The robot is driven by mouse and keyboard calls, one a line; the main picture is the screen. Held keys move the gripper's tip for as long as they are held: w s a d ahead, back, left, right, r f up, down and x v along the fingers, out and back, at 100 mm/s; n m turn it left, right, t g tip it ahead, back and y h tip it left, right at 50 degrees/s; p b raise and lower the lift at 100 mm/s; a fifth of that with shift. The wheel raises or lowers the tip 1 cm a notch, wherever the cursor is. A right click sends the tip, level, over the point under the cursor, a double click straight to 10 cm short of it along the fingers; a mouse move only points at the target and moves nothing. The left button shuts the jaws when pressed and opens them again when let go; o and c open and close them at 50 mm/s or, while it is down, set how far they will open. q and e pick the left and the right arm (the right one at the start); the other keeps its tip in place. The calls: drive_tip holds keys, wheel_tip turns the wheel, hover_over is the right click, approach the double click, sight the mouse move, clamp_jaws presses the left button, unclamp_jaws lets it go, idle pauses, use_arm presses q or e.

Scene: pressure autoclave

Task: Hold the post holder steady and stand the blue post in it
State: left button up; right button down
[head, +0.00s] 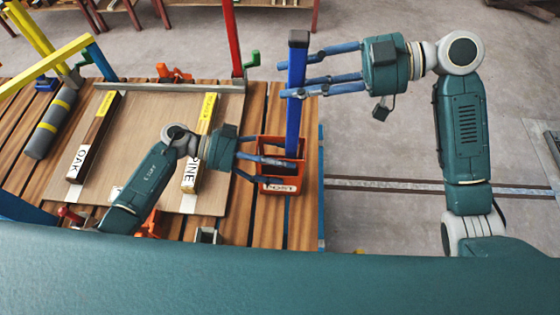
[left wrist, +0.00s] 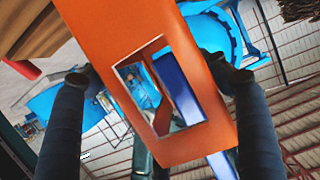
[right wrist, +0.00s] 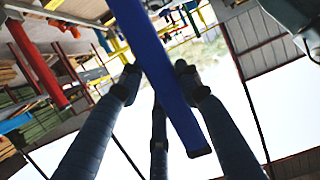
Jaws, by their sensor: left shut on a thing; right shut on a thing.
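The orange post holder (head: 279,188) stands on the slatted table near its right edge, its label facing me. My left gripper (head: 290,166) is shut on it, with fingers at its sides; the left wrist view shows its orange wall (left wrist: 207,60) between the fingers. The blue post (head: 293,118) is roughly upright, its lower end at the holder's open top. My right gripper (head: 296,76) is shut on the post's upper part, which also crosses the right wrist view (right wrist: 160,60). Dark blue shows through the holder's window, but I cannot tell whether the post is seated.
A board (head: 143,137) with bars marked OAK (head: 92,140) and PINE (head: 200,140) lies left of the holder. A grey cylinder (head: 50,125) lies farther left. A red post (head: 232,40) stands behind. Right of the table is open floor.

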drive_tip(key=shift+f, duration=6.15)
drive_tip(key=c, duration=1.2)
unclamp_jaws()
drive_tip(key=shift+o, duration=0.2)
drive_tip(key=shift+f, duration=0.1)
approach(294, 122)
drive_tip(key=shift+w+d+f, duration=1)
drive_tip(key=shift+w+f, duration=0.2)
